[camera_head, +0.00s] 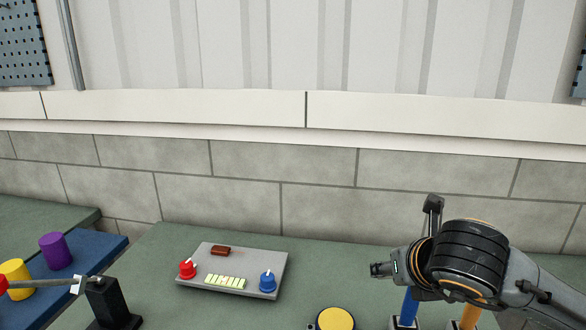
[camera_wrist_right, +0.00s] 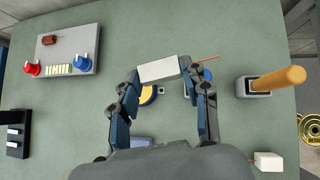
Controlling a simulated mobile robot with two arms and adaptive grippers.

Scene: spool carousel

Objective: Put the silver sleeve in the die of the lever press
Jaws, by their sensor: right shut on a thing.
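My right gripper (camera_wrist_right: 162,74) is shut on a pale silver-white piece, which looks like the silver sleeve (camera_wrist_right: 157,69), held crosswise between the fingertips. In the head view my right arm (camera_head: 470,258) comes in from the right above the bench; the held piece cannot be made out there. A black post (camera_head: 106,302) with a grey lever stands at the lower left of the head view. I cannot tell whether it is the lever press, and no die can be made out. My left gripper is not in view.
A grey panel (camera_head: 233,270) with red and blue knobs lies on the green bench. A yellow disc (camera_head: 338,319) is at the front. Blue (camera_head: 409,307) and orange (camera_head: 470,317) handles stand under my right arm. A blue board (camera_head: 85,262) holds purple and yellow cylinders at left.

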